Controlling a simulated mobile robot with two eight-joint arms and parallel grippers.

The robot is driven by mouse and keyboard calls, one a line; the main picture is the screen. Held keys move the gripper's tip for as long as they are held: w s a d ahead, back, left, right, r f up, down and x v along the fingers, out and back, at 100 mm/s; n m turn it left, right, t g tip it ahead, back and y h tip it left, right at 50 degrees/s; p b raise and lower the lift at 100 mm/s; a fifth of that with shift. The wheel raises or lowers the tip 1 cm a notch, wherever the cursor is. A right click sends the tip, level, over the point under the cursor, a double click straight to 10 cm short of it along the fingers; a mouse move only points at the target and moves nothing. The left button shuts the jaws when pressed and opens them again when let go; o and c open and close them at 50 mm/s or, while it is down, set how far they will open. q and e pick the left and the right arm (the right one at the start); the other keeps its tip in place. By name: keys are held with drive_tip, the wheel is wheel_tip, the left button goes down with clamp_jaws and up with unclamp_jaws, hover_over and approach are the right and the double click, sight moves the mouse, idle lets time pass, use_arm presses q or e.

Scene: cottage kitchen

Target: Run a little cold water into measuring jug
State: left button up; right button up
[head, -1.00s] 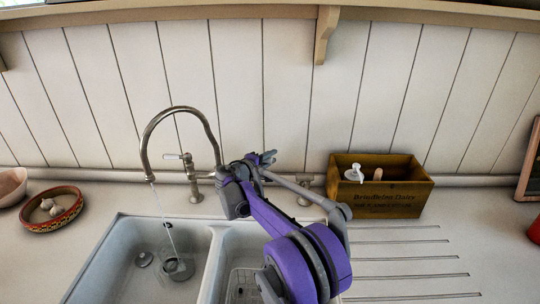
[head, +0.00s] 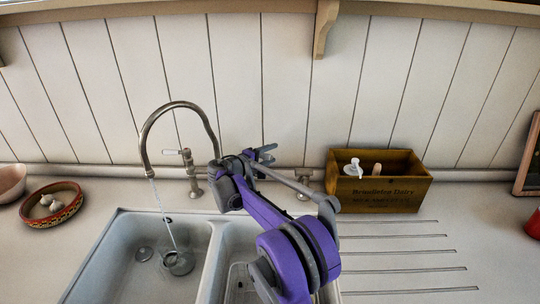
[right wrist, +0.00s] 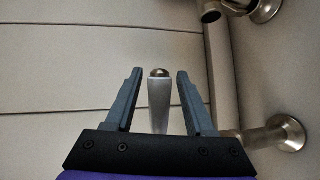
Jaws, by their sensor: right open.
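The measuring jug (head: 180,264) looks like a small clear vessel in the left sink basin. A thin stream of water (head: 164,217) falls from the curved tap spout (head: 150,169) toward it. A white tap lever (head: 176,152) shows on the left tap post. My right gripper (head: 266,154) is at the right side of the tap. In the right wrist view its open fingers (right wrist: 159,82) stand either side of a white lever with a metal end (right wrist: 159,102), with gaps on both sides. The jug's water level is too small to tell. My left gripper is out of view.
The double sink (head: 120,246) lies in front of the tap. A wooden box (head: 380,193) with bottles stands at the right behind the grooved drainer. A patterned bowl (head: 53,208) with garlic sits at the left. The panelled wall is close behind the tap.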

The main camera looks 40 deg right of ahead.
drive_tip(key=b+v, duration=0.1)
drive_tip(key=v, duration=0.9)
drive_tip(key=shift+a, duration=0.35)
drive_tip(key=shift+r, duration=0.1)
